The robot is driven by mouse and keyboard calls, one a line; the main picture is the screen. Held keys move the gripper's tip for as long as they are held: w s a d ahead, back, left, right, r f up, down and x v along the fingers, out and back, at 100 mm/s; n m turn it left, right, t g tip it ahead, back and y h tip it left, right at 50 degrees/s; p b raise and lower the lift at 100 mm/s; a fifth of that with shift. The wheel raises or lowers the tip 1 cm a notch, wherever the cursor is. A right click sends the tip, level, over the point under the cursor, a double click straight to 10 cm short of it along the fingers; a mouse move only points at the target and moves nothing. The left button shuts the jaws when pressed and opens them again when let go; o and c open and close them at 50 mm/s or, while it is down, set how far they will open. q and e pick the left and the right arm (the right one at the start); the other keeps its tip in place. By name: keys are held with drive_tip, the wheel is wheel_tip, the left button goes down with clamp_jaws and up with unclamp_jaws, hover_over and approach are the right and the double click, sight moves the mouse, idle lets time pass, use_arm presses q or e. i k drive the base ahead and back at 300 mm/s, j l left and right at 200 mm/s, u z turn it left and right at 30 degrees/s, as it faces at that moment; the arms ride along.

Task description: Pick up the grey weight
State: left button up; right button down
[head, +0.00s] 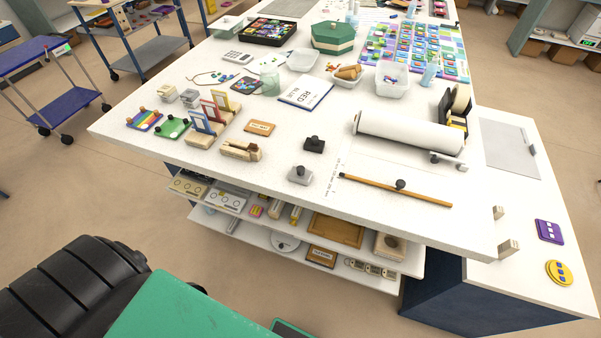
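The grey weight (300,176) is a small light-grey block with a dark knob on top. It stands upright on the white table (255,188), near the table's front edge. A similar black weight (314,145) stands just behind it and slightly to the right, apart from it. Nothing covers the grey weight. Neither of my grippers is in view.
A wooden clamp (241,150) lies left of the grey weight. A white roll (408,131) is behind the rod. A shelf (285,238) with several items sits below the tabletop.

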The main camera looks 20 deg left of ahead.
sight(299, 174)
drive_tip(key=i+l+u, duration=0.1)
drive_tip(key=l+u, duration=0.2)
drive_tip(key=u, duration=0.15)
drive_tip(key=l+u, duration=0.4)
drive_tip(key=i+j, duration=0.05)
